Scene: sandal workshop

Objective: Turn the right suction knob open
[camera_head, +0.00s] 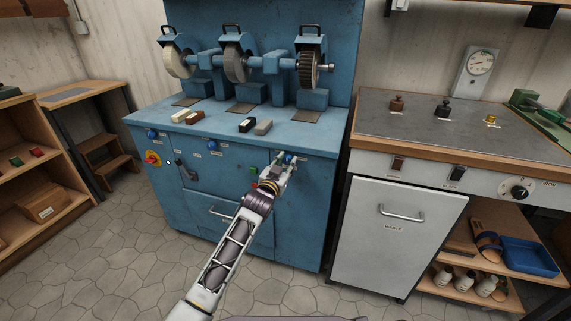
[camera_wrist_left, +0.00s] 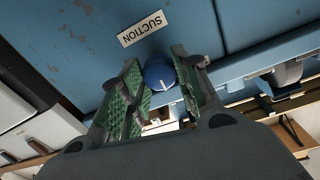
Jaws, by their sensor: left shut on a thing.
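The right suction knob is a round blue knob (camera_head: 290,157) at the right end of the blue machine's front panel. In the left wrist view it is the blue knob (camera_wrist_left: 159,73) beside a white SUCTION label (camera_wrist_left: 142,28), with a short pale mark on its face. My left gripper (camera_head: 284,166) reaches up to it from below. In the left wrist view its green-padded fingers (camera_wrist_left: 161,88) lie on either side of the knob and are shut on it. In the head view the fingers partly hide the knob. My right gripper is not in view.
Two other blue knobs, left (camera_head: 151,134) and middle (camera_head: 211,145), sit on the same panel. A red-and-yellow switch (camera_head: 152,159) and a green button (camera_head: 253,170) are on the front. A white cabinet (camera_head: 388,245) stands close to the right. Tiled floor lies open at left.

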